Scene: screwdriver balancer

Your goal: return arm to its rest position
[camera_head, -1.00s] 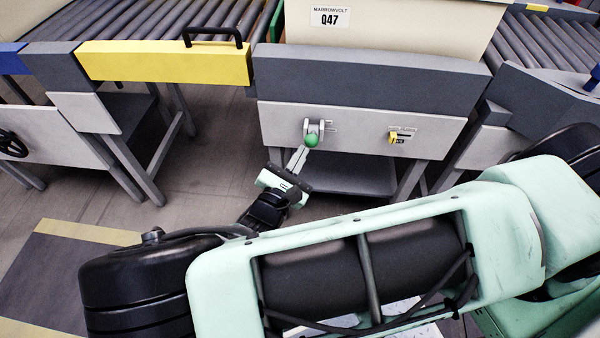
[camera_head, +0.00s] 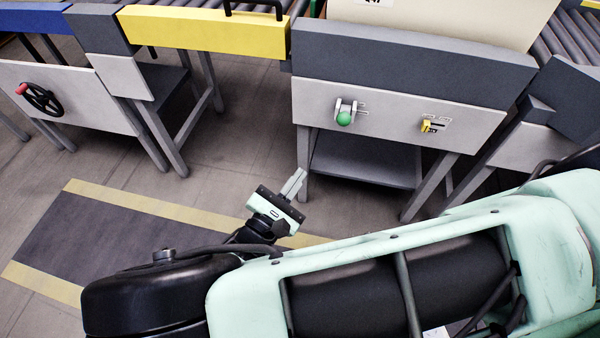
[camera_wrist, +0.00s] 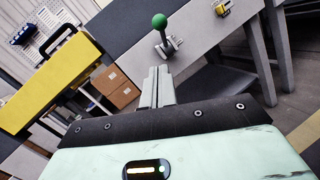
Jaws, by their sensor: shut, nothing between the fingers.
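My gripper (camera_head: 297,180) is shut and empty. In the head view it hangs in front of the grey station, below and to the left of the green-knobbed lever (camera_head: 344,118), apart from it. In the wrist view the closed fingers (camera_wrist: 157,84) point up toward the lever's green knob (camera_wrist: 159,21), with a gap between. My arm stretches across the lower part of the head view.
The grey station panel (camera_head: 390,112) also carries a small yellow switch (camera_head: 427,126). A yellow beam (camera_head: 200,30) and a table with a black handwheel (camera_head: 42,98) stand to the left. Table legs rise near my gripper. A striped floor mat (camera_head: 110,235) lies at lower left.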

